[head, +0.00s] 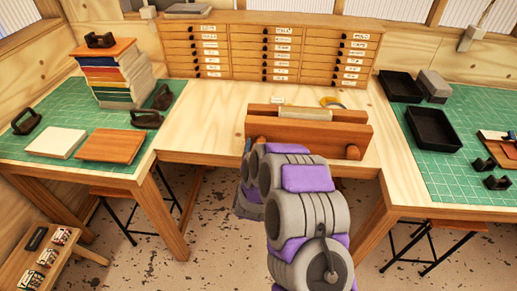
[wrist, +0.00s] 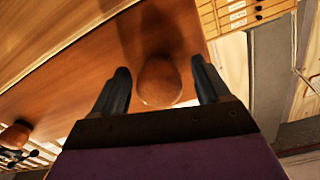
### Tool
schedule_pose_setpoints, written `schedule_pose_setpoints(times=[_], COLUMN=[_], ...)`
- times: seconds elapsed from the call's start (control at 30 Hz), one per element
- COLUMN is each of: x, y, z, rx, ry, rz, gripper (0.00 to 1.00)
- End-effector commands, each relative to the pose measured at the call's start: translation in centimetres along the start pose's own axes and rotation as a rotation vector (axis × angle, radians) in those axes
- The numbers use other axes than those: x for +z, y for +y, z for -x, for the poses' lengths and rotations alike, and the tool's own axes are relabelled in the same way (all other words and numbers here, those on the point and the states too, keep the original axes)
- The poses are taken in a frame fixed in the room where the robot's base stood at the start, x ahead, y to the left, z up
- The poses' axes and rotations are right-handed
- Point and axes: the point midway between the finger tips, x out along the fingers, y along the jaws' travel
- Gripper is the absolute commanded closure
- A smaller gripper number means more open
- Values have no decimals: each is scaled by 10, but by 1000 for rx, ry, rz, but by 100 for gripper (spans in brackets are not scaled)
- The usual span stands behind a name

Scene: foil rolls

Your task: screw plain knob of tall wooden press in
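The wooden press (head: 315,134) stands on the middle table, two reddish-brown boards with a pale block (head: 305,114) between them. One round knob (head: 353,152) is on its front board at the right; another shows at the left, partly behind my arm. In the wrist view a plain round wooden knob (wrist: 158,84) sits against the press board (wrist: 75,75). My gripper (wrist: 161,68) is open, with one dark finger on each side of this knob and small gaps visible. A second, darker knob (wrist: 15,135) shows at lower left. My arm hides the gripper in the head view.
The left green mat (head: 80,118) holds stacked books and boards. The right mat (head: 465,155) holds black trays (head: 432,128). The table left of the press is clear.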

Motion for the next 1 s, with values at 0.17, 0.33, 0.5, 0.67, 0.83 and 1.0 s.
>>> schedule_pose_setpoints(times=[0.17, 0.33, 0.5, 0.67, 0.83, 1.0], x=[-2, -2, -2, -1, 0, 1], y=[0, 0, -2, -2, -2, -3], z=[0, 14, 43, 73, 101, 121], rx=[0, -1, -2, -1, -1, -3], ry=[3, 0, 0, 0, -1, -5], rz=[-2, -2, -1, -1, 1, 5], gripper=[24, 24, 24, 24, 24, 24])
